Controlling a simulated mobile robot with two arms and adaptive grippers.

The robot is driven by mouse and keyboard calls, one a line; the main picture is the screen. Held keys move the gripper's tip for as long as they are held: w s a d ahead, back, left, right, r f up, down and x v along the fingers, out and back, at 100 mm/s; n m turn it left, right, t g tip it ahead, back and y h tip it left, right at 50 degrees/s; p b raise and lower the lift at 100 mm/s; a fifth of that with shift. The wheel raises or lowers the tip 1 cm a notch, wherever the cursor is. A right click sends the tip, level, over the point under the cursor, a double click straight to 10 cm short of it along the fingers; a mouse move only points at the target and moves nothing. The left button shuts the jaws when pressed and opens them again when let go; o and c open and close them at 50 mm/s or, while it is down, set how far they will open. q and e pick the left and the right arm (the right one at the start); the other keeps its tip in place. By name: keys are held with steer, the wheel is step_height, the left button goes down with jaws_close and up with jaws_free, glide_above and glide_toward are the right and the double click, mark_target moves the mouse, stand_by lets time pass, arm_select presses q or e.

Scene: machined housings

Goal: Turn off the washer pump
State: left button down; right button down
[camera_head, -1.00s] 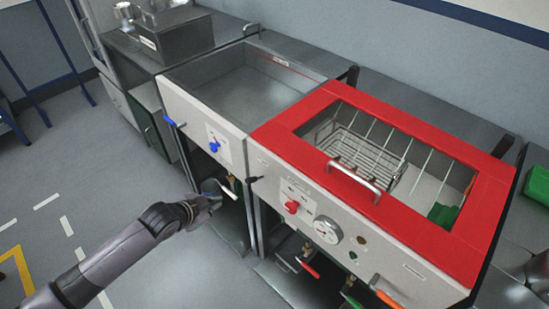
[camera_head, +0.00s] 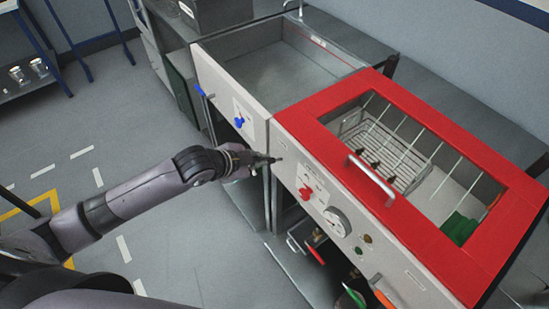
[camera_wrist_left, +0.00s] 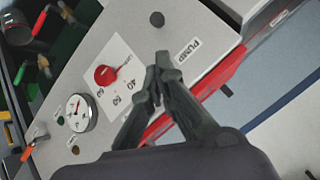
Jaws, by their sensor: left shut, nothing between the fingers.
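The washer (camera_head: 284,125) has a red top frame and a pale front panel. In the left wrist view, a small round black knob (camera_wrist_left: 157,19) sits on this panel beside a label reading PUMP (camera_wrist_left: 188,50). In the head view I cannot make out this knob clearly near my gripper. My left gripper (camera_head: 270,160) is shut and empty, in front of the panel's upper left end. In the wrist view its fingertips (camera_wrist_left: 162,62) point toward the black knob and appear short of it; I cannot tell the exact gap. My right gripper is out of view.
A red dial (camera_head: 306,193) and a round gauge (camera_head: 337,221) sit right of my gripper on the panel. A metal handle (camera_head: 370,180) sticks out from the red lid. A sink (camera_head: 250,84) with a blue knob (camera_head: 239,122) adjoins on the left. Open floor lies left.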

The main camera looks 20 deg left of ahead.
mark_target(273, 162)
arm_select(q)
steer(key=x, duration=0.7)
steer(key=shift+w+d+f+p, duration=0.15)
steer(key=shift+w+f+p, duration=0.1)
steer(key=shift+w+p, duration=0.05)
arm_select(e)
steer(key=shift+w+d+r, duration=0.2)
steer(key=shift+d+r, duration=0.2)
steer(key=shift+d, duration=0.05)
arm_select(q)
steer(key=shift+s+f+t+b, duration=0.2)
steer(key=shift+f+t+b, duration=0.1)
steer(key=shift+b, duration=0.25)
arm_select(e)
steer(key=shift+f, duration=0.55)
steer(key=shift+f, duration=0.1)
